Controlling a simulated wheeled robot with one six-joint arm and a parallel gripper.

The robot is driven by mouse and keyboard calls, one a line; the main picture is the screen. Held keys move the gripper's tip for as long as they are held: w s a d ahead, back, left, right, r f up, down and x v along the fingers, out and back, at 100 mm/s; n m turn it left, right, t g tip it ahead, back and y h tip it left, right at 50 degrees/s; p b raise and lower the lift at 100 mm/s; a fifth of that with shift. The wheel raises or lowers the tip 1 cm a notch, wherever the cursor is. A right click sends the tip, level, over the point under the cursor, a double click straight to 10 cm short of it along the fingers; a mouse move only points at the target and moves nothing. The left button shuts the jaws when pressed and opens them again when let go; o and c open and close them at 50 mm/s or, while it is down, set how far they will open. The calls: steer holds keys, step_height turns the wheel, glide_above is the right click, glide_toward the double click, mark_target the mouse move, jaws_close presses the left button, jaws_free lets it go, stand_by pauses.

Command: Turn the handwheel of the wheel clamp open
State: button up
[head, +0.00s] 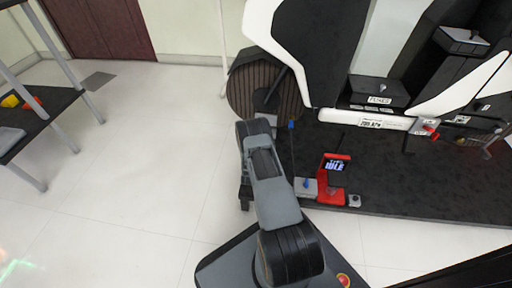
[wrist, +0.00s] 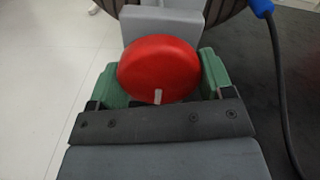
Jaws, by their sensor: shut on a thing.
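The red round handwheel (wrist: 158,62) with a short white mark at its lower edge fills the middle of the wrist view. My gripper (wrist: 161,82) has a green finger on either side of the handwheel and is shut on it. A grey block (wrist: 160,18), which looks like part of the wheel clamp, stands just behind the handwheel. Behind it is the brown ribbed wheel (wrist: 232,8), which also shows in the head view (head: 250,92). In the head view my arm hides the handwheel and my gripper.
A blue-tipped black cable (wrist: 272,60) hangs to the right of the clamp. A red stand with a small screen (head: 334,180) sits on the dark mat (head: 410,195) at right. A black shelf table (head: 45,120) stands at the left. The pale floor (head: 130,170) between is clear.

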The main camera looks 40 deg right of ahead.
steer(key=c, duration=0.3)
steer(key=shift+c, duration=0.2)
steer(key=shift+n, duration=0.3)
steer(key=n, duration=0.6)
steer(key=shift+s+d+n, duration=0.1)
steer(key=shift+n, duration=0.2)
steer(key=n, duration=0.6)
steer(key=shift+r, duration=0.1)
steer(key=n, duration=0.7)
steer(key=shift+r+n, duration=0.1)
steer(key=shift+n, duration=0.2)
steer(key=n, duration=0.3)
steer(key=shift+n, duration=2.1)
